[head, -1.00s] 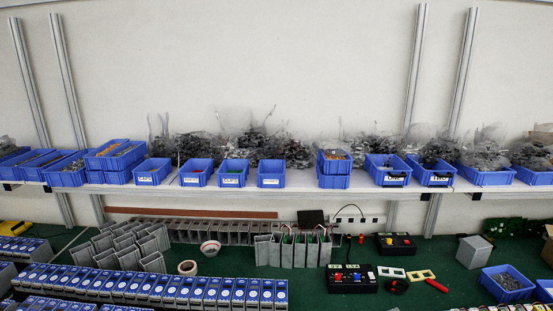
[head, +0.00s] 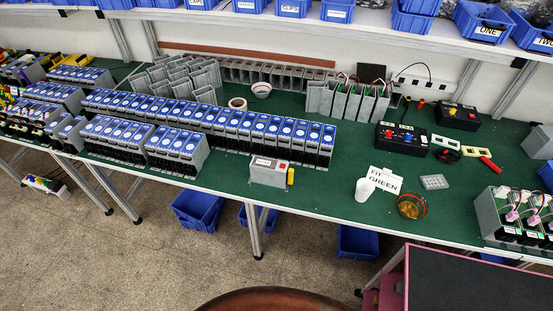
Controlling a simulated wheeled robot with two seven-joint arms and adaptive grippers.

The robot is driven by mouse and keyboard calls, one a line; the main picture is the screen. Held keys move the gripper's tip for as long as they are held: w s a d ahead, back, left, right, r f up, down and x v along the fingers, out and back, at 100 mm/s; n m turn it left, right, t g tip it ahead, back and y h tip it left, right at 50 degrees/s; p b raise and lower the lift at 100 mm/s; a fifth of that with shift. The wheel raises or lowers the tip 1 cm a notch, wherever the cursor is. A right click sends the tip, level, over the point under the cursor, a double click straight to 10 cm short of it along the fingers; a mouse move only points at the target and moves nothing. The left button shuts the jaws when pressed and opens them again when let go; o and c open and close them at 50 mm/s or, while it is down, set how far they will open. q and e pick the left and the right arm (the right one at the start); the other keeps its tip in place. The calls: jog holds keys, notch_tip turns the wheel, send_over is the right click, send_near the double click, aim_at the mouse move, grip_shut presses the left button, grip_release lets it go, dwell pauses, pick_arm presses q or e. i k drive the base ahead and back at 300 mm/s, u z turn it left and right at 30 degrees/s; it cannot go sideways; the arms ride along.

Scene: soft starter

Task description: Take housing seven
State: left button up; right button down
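Empty grey housings (head: 170,78) stand in a cluster on the green bench, toward the back left. A row of similar grey housings (head: 270,73) runs along the back of the bench. Several grey housings with wires (head: 347,101) stand right of that row. Rows of blue-topped units (head: 220,122) stand in front of them. I cannot make out a number seven on any housing. Neither of my grippers is in view.
A shelf (head: 300,22) with blue bins overhangs the back. A pink-edged dark surface (head: 480,285) is at lower right.

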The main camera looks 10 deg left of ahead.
aim_at(264, 171)
jog(key=z, duration=1.5)
jog(key=k, duration=0.65)
jog(key=u, duration=1)
jog(key=i, duration=0.5)
